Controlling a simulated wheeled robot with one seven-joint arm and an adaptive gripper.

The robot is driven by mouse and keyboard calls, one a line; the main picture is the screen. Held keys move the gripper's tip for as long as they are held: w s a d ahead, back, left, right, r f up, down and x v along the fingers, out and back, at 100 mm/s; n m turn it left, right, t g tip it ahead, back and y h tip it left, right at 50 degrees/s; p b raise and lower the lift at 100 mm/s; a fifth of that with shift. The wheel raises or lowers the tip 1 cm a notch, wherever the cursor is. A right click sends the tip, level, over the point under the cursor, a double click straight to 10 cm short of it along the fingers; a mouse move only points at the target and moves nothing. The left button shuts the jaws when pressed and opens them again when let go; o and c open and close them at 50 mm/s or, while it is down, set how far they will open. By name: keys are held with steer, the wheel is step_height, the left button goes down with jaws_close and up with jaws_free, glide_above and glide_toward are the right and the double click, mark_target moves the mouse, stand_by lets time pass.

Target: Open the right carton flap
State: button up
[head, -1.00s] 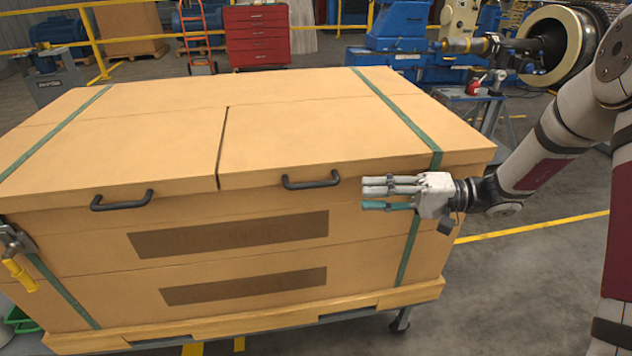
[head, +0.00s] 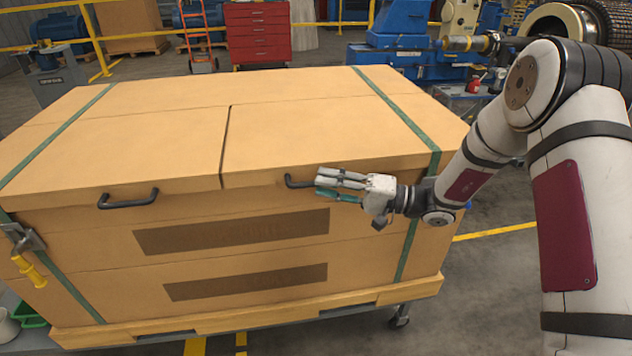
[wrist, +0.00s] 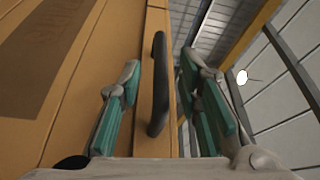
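The large tan carton (head: 235,295) has two closed top flaps. The right flap (head: 320,125) carries a black handle (head: 297,182) on its front edge. My gripper (head: 318,188) is at the right end of this handle and covers part of it in the head view. In the wrist view, the black handle (wrist: 159,85) stands between the two teal finger pads of my open gripper (wrist: 165,100), with gaps on both sides. The left flap (head: 115,140) has its own black handle (head: 128,200).
Green straps (head: 405,120) run over the carton near its ends. A yellow-handled tool (head: 30,270) hangs at its left front corner. The carton rests on a wheeled pallet cart (head: 240,325). A red tool cabinet (head: 258,33) and blue machinery (head: 395,45) stand behind. Floor at the right front is clear.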

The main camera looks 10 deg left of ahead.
steer(key=shift+w+a+r, duration=0.1)
steer(key=shift+w+a, duration=0.05)
steer(key=shift+a, duration=1.3)
jaws_close()
